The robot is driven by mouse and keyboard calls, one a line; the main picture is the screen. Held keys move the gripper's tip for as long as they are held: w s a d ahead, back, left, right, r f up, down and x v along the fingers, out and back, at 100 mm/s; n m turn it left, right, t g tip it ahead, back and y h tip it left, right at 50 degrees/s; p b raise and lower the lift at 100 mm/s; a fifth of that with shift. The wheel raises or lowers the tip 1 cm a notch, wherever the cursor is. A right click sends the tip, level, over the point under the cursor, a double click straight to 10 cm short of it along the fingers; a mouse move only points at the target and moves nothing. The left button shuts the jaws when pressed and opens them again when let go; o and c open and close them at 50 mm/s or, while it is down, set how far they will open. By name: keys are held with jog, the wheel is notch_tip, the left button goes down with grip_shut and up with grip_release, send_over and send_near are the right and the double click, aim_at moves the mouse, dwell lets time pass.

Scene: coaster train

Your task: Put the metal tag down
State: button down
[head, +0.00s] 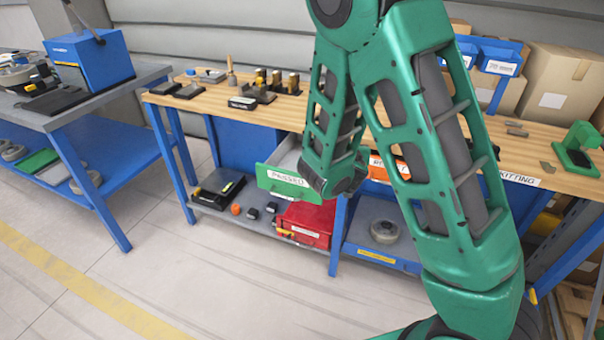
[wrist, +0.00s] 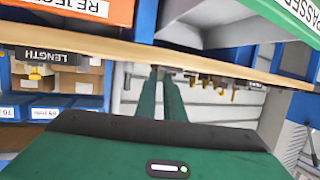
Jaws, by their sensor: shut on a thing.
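My gripper's two green fingers (wrist: 162,95) show in the wrist view, close together and pointing away from the camera. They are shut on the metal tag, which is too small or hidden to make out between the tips. In the head view my arm's end covers the right part of an open drawer with a green front (head: 283,184) marked PASSED. The fingertips are hidden there, and I cannot tell their height over the drawer. In the wrist view the fingers lie near the wooden bench edge (wrist: 125,50).
The wooden workbench (head: 225,88) carries black and brass parts at its left. An orange-labelled drawer front (wrist: 70,8) is beside the PASSED drawer. A red bin (head: 305,224) stands on the lower shelf. A blue box (head: 90,60) sits on the left table. The floor in front is clear.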

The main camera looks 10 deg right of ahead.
jog(key=a+r+m+g+h, duration=0.15)
jog(key=a+m+h, duration=0.25)
jog(key=a, duration=1.3)
jog(key=shift+g, duration=0.25)
jog(key=shift+w+d+f, duration=1.25)
jog(key=shift+d+f, duration=0.2)
jog(key=shift+f, duration=0.45)
jog(key=shift+w+d+f, duration=1.3)
jog(key=shift+d+f, duration=0.2)
jog(key=shift+f, duration=0.4)
jog(key=shift+w+d+f, duration=1.25)
jog(key=shift+d+f, duration=0.2)
jog(key=shift+f, duration=0.45)
jog(key=shift+f, duration=0.65)
jog(key=c, duration=1.9)
grip_release()
jog(key=shift+o, duration=0.2)
